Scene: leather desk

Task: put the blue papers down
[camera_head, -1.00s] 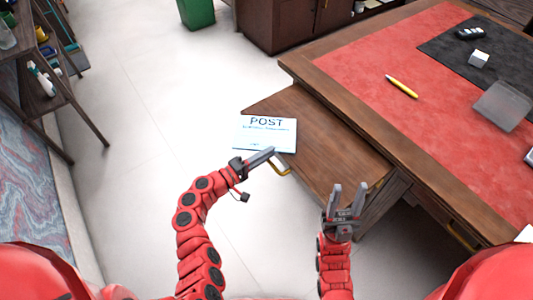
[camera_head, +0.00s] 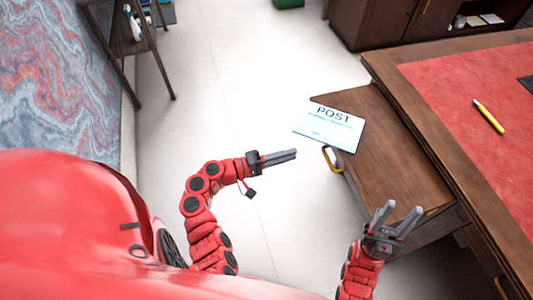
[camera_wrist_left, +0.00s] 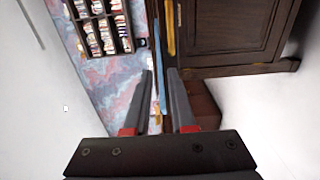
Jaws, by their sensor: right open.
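The pale blue paper (camera_head: 330,126), printed with POST, lies on the wooden pull-out of the desk, its left part reaching past the edge. My left gripper (camera_head: 296,153) is left of and below the paper, apart from it. In the left wrist view, its fingers (camera_wrist_left: 160,80) stand apart with a gap between them. A thin blue strip (camera_wrist_left: 160,88) shows in that gap; I cannot tell if it is the paper seen edge-on. My right gripper (camera_head: 402,216) is open and empty, in front of the pull-out.
The wooden pull-out (camera_head: 400,165) has bare room right of the paper and a brass handle (camera_head: 332,160) on its edge. The red desk top (camera_head: 470,80) holds a yellow pen (camera_head: 489,116). A dark shelf stand (camera_head: 140,40) is at the upper left.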

